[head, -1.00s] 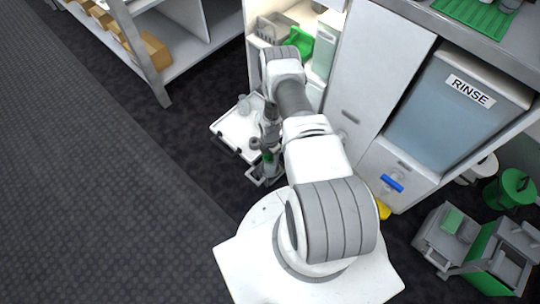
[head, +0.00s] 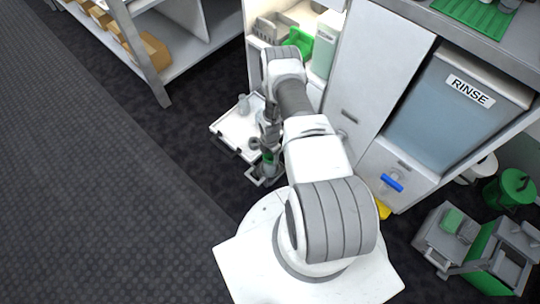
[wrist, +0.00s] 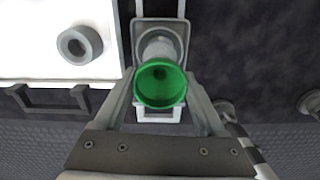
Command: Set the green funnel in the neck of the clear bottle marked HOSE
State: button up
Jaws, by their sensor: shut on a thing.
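The green funnel (wrist: 160,83) is in my gripper (wrist: 161,92), its wide mouth facing the wrist camera. The gripper is shut on it, with a finger at each side. A clear, greyish bottle (wrist: 159,46) stands in a square grey holder (wrist: 141,28) directly beyond the funnel in the wrist view. The funnel covers part of the bottle, so I cannot tell whether its spout is inside the neck. No HOSE marking is readable. In the head view, the funnel (head: 268,157) shows as a small green patch below my wrist, beside the white tray.
A white tray (head: 236,130) bears a small clear bottle (head: 243,103) and a grey ring (wrist: 79,45). A cabinet with a RINSE bin (head: 455,105) is at right. A shelf with cardboard boxes (head: 147,50) is upper left. Open floor (head: 110,200) lies at left.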

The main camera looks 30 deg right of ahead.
aim_at(270, 155)
jog(key=shift+f, duration=0.6)
jog(key=o, duration=1)
jog(key=shift+o, duration=0.2)
jog(key=shift+r+p, duration=3.6)
jog(key=shift+r, duration=1.9)
